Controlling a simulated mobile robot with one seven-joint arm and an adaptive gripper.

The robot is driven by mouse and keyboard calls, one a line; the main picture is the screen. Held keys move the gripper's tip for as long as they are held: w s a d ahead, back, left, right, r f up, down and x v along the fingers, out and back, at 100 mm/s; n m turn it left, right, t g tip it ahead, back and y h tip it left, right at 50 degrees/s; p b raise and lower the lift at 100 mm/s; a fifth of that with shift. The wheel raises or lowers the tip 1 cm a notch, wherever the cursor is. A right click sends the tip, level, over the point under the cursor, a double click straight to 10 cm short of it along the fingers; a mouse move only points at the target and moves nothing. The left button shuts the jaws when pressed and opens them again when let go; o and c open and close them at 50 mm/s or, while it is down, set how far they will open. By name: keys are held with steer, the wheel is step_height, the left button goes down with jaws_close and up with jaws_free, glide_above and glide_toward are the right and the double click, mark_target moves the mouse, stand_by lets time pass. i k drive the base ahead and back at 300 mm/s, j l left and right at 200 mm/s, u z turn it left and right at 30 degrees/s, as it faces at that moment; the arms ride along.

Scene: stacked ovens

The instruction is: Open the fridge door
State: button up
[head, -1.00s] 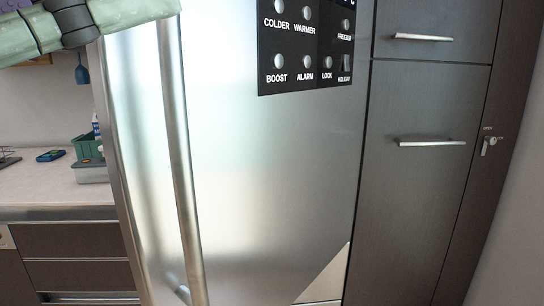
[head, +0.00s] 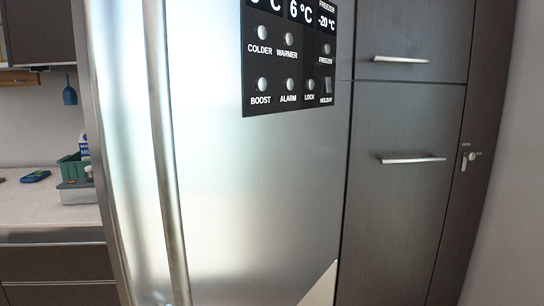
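The fridge door (head: 260,190) is a large brushed-steel panel filling the middle of the head view, and it looks closed. Its long vertical bar handle (head: 166,170) runs down the left part of the door, leaving the frame at the top and bottom. A black control panel (head: 290,60) with several knobs and temperature readouts sits at the upper right of the door. My gripper is not in view, and nothing is seen touching the handle.
Dark cabinets (head: 400,190) with horizontal bar handles stand right of the fridge, then a pale wall (head: 505,190). At left is a counter (head: 45,207) with drawers below, holding a green basket (head: 72,168), a grey container (head: 77,193) and a blue item (head: 35,176).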

mark_target(212, 188)
steer(key=i+j, duration=0.15)
steer(key=j, duration=0.25)
steer(key=i+j, duration=0.1)
steer(key=j, duration=0.35)
steer(key=i+j, duration=0.15)
steer(key=j, duration=0.25)
steer(key=i+j, duration=0.15)
steer(key=j, duration=0.25)
steer(key=i+j, duration=0.1)
steer(key=j, duration=0.3)
steer(key=i+j+z, duration=0.1)
steer(key=j, duration=0.25)
steer(key=i+j+z, duration=0.1)
steer(key=j, duration=0.3)
steer(key=i+j, duration=0.1)
steer(key=j, duration=0.25)
steer(key=j+z, duration=0.15)
steer(key=z, duration=1.35)
steer(key=j+z, duration=0.2)
steer(key=k+j+z, duration=0.2)
steer(key=j, duration=0.15)
steer(key=i, duration=0.05)
